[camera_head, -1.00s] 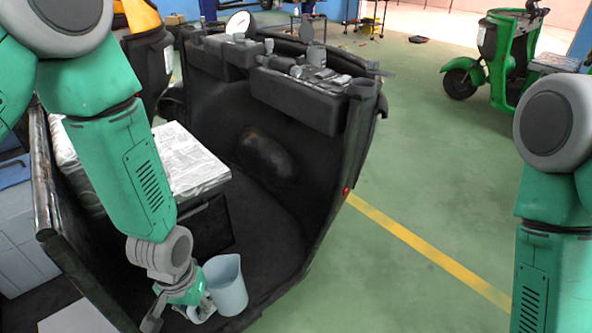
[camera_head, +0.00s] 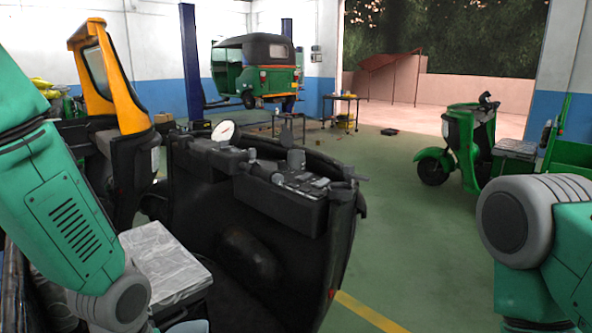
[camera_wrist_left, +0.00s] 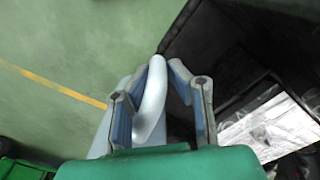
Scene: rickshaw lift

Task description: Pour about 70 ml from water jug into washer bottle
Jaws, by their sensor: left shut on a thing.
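The light blue water jug shows in the left wrist view, where its curved handle (camera_wrist_left: 151,108) runs between my fingers and part of its body lies to the left. My left gripper (camera_wrist_left: 153,84) is shut on this handle. In the head view only a sliver of the jug's rim (camera_head: 188,327) shows at the bottom edge, and my left gripper is out of frame. My right arm is at the right, with its gripper below the frame. I cannot make out the washer bottle. The water level in the jug is not visible.
The black rickshaw front (camera_head: 240,240) fills the middle, with a dashboard (camera_head: 285,192) on top. A silver-covered box (camera_head: 163,262) lies beside my left arm. A green three-wheeler (camera_head: 470,145) stands at the right. Green floor between is clear.

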